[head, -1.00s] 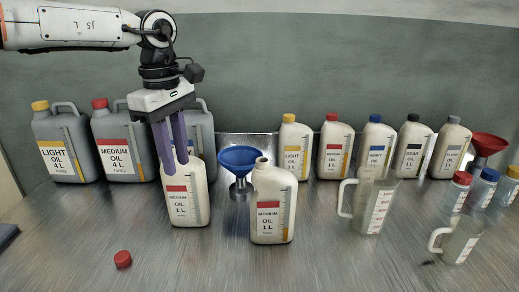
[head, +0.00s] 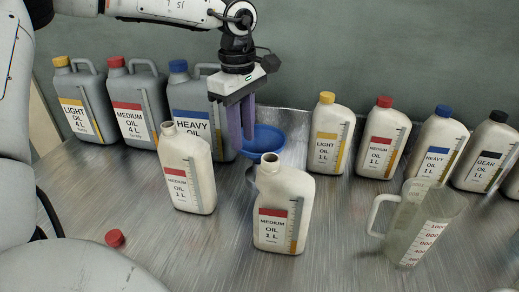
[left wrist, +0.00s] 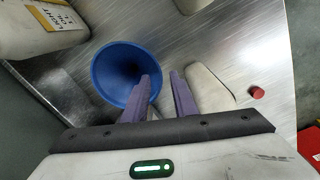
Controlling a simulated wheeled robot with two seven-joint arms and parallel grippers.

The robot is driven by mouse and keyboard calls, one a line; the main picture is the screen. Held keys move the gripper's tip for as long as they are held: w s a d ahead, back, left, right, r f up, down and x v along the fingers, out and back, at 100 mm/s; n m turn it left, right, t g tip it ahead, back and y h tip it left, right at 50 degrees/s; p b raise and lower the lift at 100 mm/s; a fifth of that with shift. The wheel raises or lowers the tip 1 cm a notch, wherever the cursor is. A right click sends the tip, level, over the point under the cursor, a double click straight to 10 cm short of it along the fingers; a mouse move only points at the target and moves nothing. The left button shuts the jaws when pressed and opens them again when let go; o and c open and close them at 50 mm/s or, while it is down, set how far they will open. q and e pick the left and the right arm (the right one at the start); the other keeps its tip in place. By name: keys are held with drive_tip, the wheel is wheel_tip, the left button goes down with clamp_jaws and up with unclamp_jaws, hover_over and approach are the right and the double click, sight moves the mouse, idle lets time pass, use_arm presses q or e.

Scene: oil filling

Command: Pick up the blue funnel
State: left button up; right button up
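The blue funnel (head: 268,141) stands on the table behind the front medium oil bottle, which hides its lower part. In the left wrist view its wide mouth (left wrist: 112,72) faces the camera. My left gripper (head: 242,138) points down at the funnel's left rim in the head view. In the left wrist view, its two purple fingers (left wrist: 165,82) are apart. One finger overlaps the funnel's mouth and the other is outside the rim. I cannot tell if either touches it. My right gripper is not in view.
Two uncapped medium oil bottles stand close by, one at left (head: 188,172) and one in front (head: 284,210). Large oil cans (head: 130,105) and 1 L bottles (head: 383,140) line the back. A clear measuring jug (head: 415,225) is at right. A red cap (head: 115,238) lies front left.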

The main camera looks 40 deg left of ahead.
use_arm(q)
wheel_tip(320, 180, down, 4)
drive_tip(key=shift+w+r, duration=0.1)
drive_tip(key=shift+r, duration=0.15)
drive_tip(key=shift+c, duration=0.3)
clamp_jaws()
